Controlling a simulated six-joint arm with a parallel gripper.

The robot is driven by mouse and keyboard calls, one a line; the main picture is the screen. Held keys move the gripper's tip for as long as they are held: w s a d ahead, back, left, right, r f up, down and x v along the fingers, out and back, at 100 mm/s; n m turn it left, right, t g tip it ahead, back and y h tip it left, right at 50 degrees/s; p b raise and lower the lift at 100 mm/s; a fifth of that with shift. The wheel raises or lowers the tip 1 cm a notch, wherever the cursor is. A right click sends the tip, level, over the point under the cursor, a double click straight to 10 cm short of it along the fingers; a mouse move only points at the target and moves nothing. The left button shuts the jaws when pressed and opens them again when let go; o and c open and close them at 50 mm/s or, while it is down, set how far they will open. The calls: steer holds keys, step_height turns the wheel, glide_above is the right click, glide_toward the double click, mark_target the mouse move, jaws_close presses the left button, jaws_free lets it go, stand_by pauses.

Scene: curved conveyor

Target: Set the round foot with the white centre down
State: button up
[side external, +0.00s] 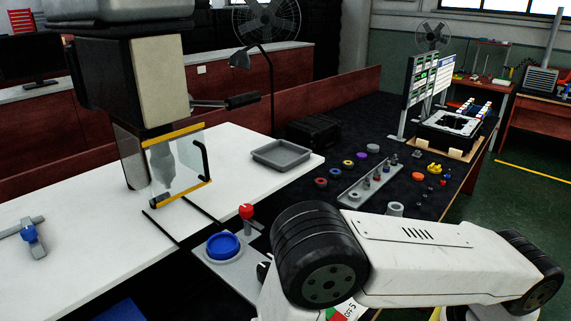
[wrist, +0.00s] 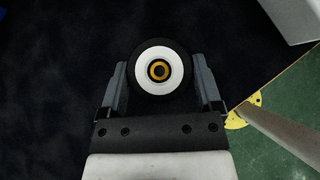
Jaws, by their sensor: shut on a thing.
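The round foot (wrist: 160,87) shows in the wrist view as a black ring with a white centre and a small orange-and-dark middle. My gripper (wrist: 160,65) is shut on it, with one grey finger at each side of its rim. Dark surface lies below and around the foot; I cannot tell the gap between them. In the side external view my arm crosses the lower right, and my gripper and the held foot are not visible there.
The dark bench top (side external: 340,110) carries several small round parts, a grey strip holder (side external: 357,196) and a framed fixture (side external: 447,128).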

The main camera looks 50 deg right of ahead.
steer(key=shift+s+a, duration=0.8)
steer(key=shift+s, duration=0.35)
steer(key=shift+s+a, duration=0.75)
steer(key=shift+s, duration=0.35)
steer(key=shift+w, duration=0.15)
